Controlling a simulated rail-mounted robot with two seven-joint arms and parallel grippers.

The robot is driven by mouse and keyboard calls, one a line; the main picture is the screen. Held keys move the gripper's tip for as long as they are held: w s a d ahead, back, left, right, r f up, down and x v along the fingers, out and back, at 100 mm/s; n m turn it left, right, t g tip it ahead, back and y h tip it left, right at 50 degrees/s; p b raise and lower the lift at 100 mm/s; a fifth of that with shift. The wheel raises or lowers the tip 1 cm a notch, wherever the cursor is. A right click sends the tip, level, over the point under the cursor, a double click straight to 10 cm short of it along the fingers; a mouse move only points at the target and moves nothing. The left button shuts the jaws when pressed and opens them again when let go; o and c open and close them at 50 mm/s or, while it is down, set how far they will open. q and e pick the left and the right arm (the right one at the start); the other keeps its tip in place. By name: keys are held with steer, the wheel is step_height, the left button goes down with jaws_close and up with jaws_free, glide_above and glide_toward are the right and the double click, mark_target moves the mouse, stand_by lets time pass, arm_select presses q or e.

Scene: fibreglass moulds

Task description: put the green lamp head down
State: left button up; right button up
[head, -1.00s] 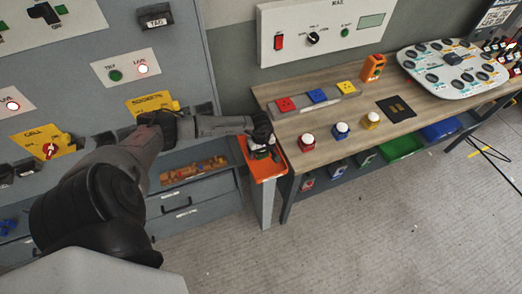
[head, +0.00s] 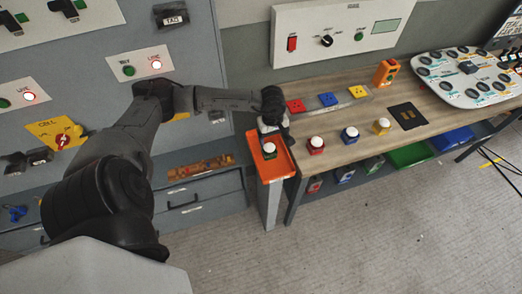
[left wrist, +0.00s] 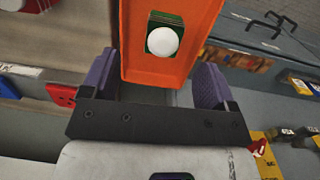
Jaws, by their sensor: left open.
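The green lamp head (head: 269,151), a white dome on a green square base, stands on the orange tray (head: 273,172). In the left wrist view the lamp head (left wrist: 163,40) sits on the tray (left wrist: 185,70), beyond my fingertips. My left gripper (left wrist: 157,78) is open, with its purple fingers apart and nothing between them. In the head view the left gripper (head: 268,125) is at the tray's far end, just behind the lamp head and apart from it. My right gripper is not in view.
Right of the tray is a wooden bench (head: 360,125) with red (head: 316,145), blue (head: 349,135) and yellow (head: 381,126) lamp heads. A grey cabinet (head: 200,60) stands at left. The floor in front is clear.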

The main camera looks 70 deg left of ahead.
arm_select(q)
steer(key=w+d+n+t+h, duration=0.3)
steer(key=d+h, duration=0.5)
steer(key=d, duration=1)
steer(key=d+r+n+t+h, duration=0.2)
steer(key=d+r+n+t, duration=0.85)
steer(key=n, duration=0.75)
steer(key=s+a+f+n+y, duration=0.3)
steer(key=n+y, duration=0.3)
steer(key=n, duration=0.5)
steer(key=s+a+f+n+y, duration=0.35)
steer(key=n+y, duration=0.35)
steer(key=n, duration=0.4)
steer(key=s+d+f+n+g, duration=0.1)
steer(key=s+f+n+g, duration=0.1)
steer(key=s, duration=0.3)
steer(key=s+d+f+n+g+h, duration=0.1)
steer(key=s+d+f+n+g, duration=0.1)
steer(key=s+f+n+g, duration=0.1)
steer(key=s+d+f+n+g+h, duration=0.1)
steer(key=s+f+n+g, duration=0.1)
steer(key=s+n+g, duration=0.3)
steer(key=s, duration=0.3)
steer(key=shift+s+d+f, duration=0.15)
steer(key=shift+d+f, duration=0.1)
